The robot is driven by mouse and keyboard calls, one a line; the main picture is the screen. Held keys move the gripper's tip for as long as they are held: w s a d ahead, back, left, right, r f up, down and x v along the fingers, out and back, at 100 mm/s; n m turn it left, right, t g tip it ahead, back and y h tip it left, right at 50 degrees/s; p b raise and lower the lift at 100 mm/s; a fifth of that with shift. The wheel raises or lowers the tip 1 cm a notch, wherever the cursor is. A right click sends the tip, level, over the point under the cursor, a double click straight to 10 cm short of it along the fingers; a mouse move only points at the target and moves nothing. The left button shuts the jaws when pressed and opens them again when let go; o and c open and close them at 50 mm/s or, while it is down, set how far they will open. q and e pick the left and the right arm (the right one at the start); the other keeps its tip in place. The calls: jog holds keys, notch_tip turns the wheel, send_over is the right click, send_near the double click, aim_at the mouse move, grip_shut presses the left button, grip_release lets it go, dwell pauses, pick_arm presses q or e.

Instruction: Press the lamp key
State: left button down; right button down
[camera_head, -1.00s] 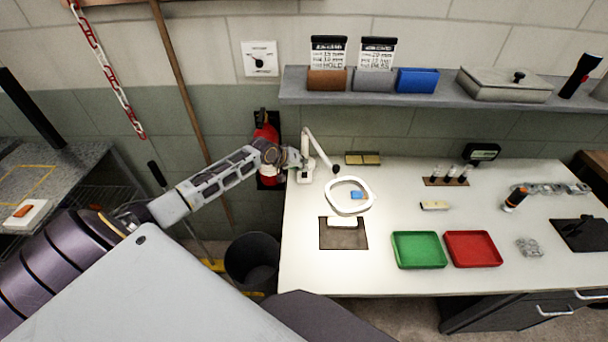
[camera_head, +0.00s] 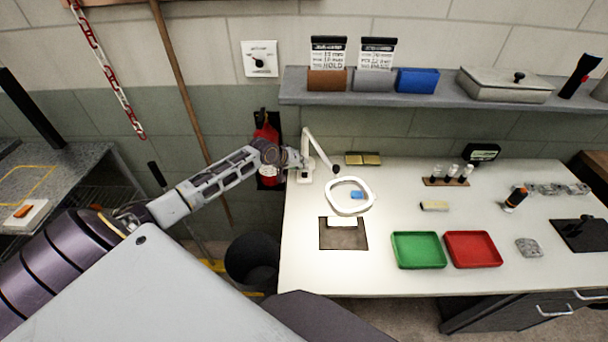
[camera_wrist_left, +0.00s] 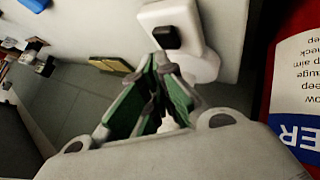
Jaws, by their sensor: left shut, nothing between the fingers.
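The ring lamp (camera_head: 330,187) stands at the left end of the bench, with a white jointed arm and a pale ring head over the bench top. Its white base (camera_head: 305,174) is at the back left corner. In the left wrist view the black lamp key (camera_wrist_left: 166,37) sits on the white lamp base (camera_wrist_left: 190,20). My left gripper (camera_head: 300,160) is at the lamp base. In the wrist view its green-padded fingers (camera_wrist_left: 160,62) are shut and empty, tips just short of the key in the picture. I cannot tell whether they touch it. My right gripper is out of view.
A red extinguisher (camera_head: 267,150) hangs on the wall just left of the lamp base. A shelf (camera_head: 430,98) runs above the bench. Green (camera_head: 419,250) and red (camera_head: 473,249) trays lie at the front. A dark bin (camera_head: 252,262) stands on the floor left of the bench.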

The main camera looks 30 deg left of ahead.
pick_arm(q)
jog(key=shift+f, duration=0.7)
dwell(0.8)
jog(key=shift+r+p, duration=0.1)
jog(key=shift+p, duration=0.2)
jog(key=shift+r+p, duration=0.6)
jog(key=shift+p, duration=0.2)
jog(key=shift+r+p, duration=3.05)
jog(key=shift+p, duration=0.35)
